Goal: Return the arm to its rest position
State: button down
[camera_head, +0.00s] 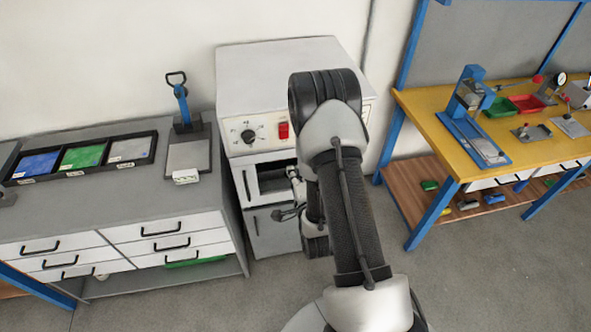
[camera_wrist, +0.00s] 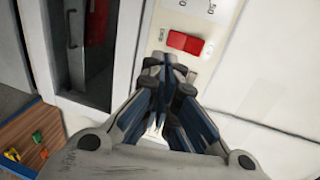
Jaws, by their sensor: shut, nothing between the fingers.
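My arm (camera_head: 345,215) reaches forward across the middle of the head view, toward the front of a white oven-like cabinet (camera_head: 270,75). My gripper (camera_wrist: 168,72) is in the wrist view with its blue and grey fingers together and nothing between them. The fingertips point toward the cabinet's front panel, just below the red switch (camera_wrist: 184,42) in that picture. I cannot tell whether they touch the panel. In the head view my arm hides much of the gripper and part of the cabinet front. The red switch (camera_head: 283,130) and a dial (camera_head: 247,136) show left of my arm.
A grey bench (camera_head: 90,200) with drawers, a bin tray (camera_head: 82,158) and a blue-handled press (camera_head: 182,105) stands left. A yellow-topped workbench (camera_head: 440,130) with a blue press (camera_head: 470,125) and small tools stands right. Bare floor (camera_head: 480,270) lies at the lower right.

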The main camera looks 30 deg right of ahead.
dwell(0.3)
jog(key=s+a+r+n+g+y+b, duration=0.1)
jog(key=a+r+n+g+y, duration=0.15)
jog(key=a+r+n, duration=0.35)
jog(key=a+r+n+g+y+b, duration=0.1)
jog(key=a+r+n+g, duration=0.15)
jog(key=r+n, duration=0.4)
jog(key=s+a+r+n+g, duration=0.1)
jog(key=s+a+r+n, duration=0.1)
jog(key=s, duration=0.6)
jog(key=s+a+r+n+g+b, duration=0.1)
jog(key=s+a+r+n+g, duration=0.1)
jog(key=s, duration=0.7)
jog(key=s+a+r+n+g, duration=0.1)
jog(key=s+r+n, duration=0.3)
jog(key=s, duration=0.5)
jog(key=shift+a+n+g+y+b, duration=0.35)
jog(key=shift+a+g+y+b, duration=0.1)
jog(key=shift+g, duration=0.25)
jog(key=shift+w, duration=0.1)
